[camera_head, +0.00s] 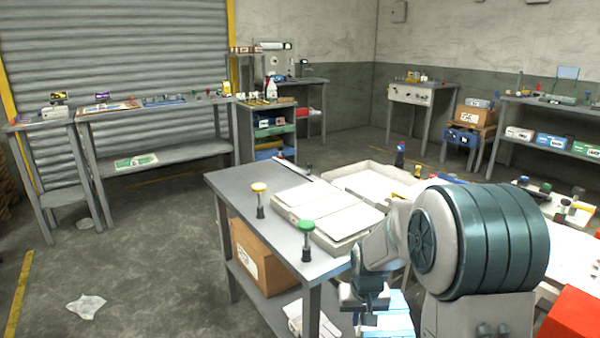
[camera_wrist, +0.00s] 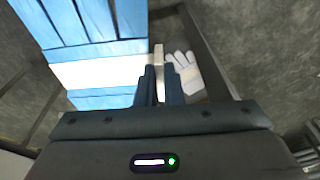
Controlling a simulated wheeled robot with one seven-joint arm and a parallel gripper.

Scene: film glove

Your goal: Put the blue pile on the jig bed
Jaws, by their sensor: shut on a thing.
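The blue pile (camera_wrist: 100,30) is a stack of blue sheets or film with a cream band around it. It fills the upper left of the wrist view and shows at the bottom of the head view (camera_head: 398,312), partly hidden by my arm. My gripper (camera_wrist: 160,72) is shut on a thin cream tab at the band's right side; it also shows in the head view (camera_head: 366,300). The pile hangs in front of the grey table, below its top. A pale bed with flat raised panels (camera_head: 322,200) on the table looks like the jig bed; nothing blue lies on it.
Posts with yellow (camera_head: 259,188), green (camera_head: 306,227) and blue (camera_head: 400,148) knobs stand around the bed. A cardboard box (camera_head: 262,258) sits on the shelf of the grey table (camera_head: 235,180). A white glove (camera_wrist: 184,72) lies below my gripper. A red box (camera_head: 575,318) is lower right.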

